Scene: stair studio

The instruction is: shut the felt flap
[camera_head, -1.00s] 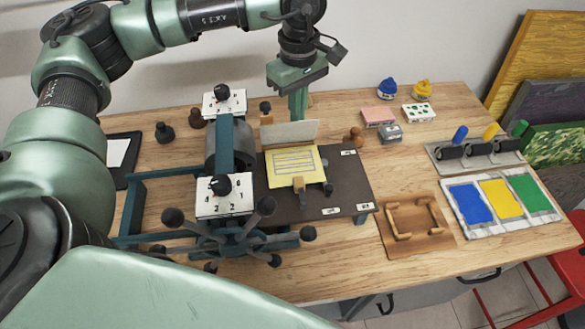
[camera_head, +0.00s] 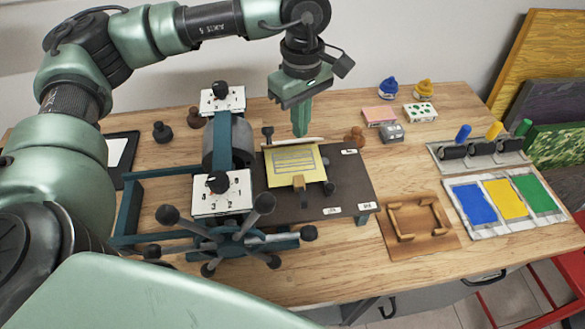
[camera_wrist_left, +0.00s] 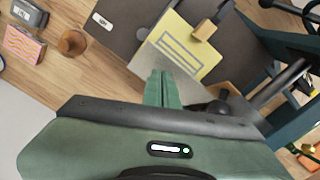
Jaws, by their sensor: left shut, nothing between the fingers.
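The felt flap (camera_head: 292,144) shows in the head view as a thin pale strip along the far edge of the yellow printed sheet (camera_head: 295,161), seen nearly edge-on and tilted. The sheet lies on the dark press bed (camera_head: 345,180), with a small wooden block (camera_head: 299,182) at its near edge. My left gripper (camera_head: 300,132) is shut and empty, pointing down just behind the flap; I cannot tell whether it touches. In the left wrist view its fingers (camera_wrist_left: 160,92) are together beside the sheet (camera_wrist_left: 180,45). The flap's outline is unclear there. My right gripper is not in view.
The press roller (camera_head: 232,145) and spoked wheel (camera_head: 235,240) stand left of the bed. A wooden knob (camera_head: 355,134) is right of the gripper. A wooden frame (camera_head: 418,225), ink tray (camera_head: 503,203) and small boxes (camera_head: 380,116) lie to the right.

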